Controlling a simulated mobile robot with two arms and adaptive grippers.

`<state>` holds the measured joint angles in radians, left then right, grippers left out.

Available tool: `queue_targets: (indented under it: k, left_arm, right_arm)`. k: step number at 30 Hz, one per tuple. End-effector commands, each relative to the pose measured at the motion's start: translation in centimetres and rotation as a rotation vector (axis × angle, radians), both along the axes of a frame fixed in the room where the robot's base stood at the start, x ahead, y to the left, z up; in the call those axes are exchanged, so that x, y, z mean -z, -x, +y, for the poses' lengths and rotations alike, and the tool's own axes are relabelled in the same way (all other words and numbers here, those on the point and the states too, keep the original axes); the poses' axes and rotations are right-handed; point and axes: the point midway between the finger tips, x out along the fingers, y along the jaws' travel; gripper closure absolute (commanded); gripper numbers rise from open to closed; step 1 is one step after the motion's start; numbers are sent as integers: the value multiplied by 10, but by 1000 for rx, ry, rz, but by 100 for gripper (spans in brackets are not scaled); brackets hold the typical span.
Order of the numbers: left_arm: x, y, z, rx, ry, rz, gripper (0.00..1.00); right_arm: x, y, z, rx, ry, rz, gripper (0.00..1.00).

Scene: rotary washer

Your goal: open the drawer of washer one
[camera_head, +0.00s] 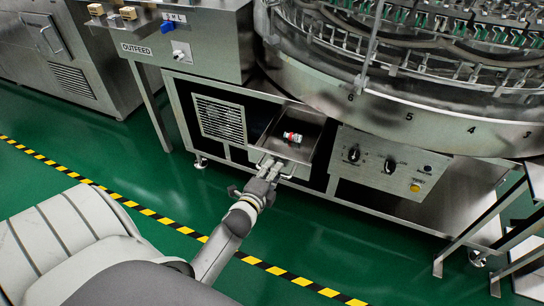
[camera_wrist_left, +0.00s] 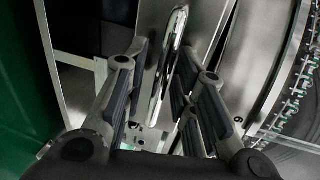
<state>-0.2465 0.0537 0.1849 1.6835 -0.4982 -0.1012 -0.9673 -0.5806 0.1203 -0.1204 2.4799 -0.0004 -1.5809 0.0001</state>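The metal drawer (camera_head: 313,128) of the washer is pulled out, so its inside shows from above. A small red and white item (camera_head: 292,137) lies in it. My left gripper (camera_head: 271,168) is at the drawer's front, by the handle (camera_head: 288,177). In the left wrist view, the shiny bar handle (camera_wrist_left: 170,65) runs between the fingers of my left gripper (camera_wrist_left: 165,85). The fingers stand apart with gaps on both sides of the bar, so the gripper looks open around it. My right gripper is in no view.
A control panel (camera_head: 385,163) with knobs and a yellow button is right of the drawer. A vent grille (camera_head: 219,120) is to its left. The OUTFEED box (camera_head: 180,45) and round washer rim (camera_head: 390,110) are above. Green floor (camera_head: 330,235) in front is clear, with striped tape.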

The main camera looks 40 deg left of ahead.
Motion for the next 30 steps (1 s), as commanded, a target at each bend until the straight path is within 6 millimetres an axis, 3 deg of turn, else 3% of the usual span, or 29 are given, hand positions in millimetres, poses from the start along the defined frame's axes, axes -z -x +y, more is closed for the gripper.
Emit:
queue_targets:
  k: [9, 14, 30]
  left_arm:
    - [0, 0, 0, 1, 0, -1, 68]
    - [-2, 10, -3, 1, 0, 1, 68]
    - [-20, 98, -24, 0, 1, 2, 68]
  right_arm:
    - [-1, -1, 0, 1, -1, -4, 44]
    - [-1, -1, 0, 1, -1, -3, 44]
    - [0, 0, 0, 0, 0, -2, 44]
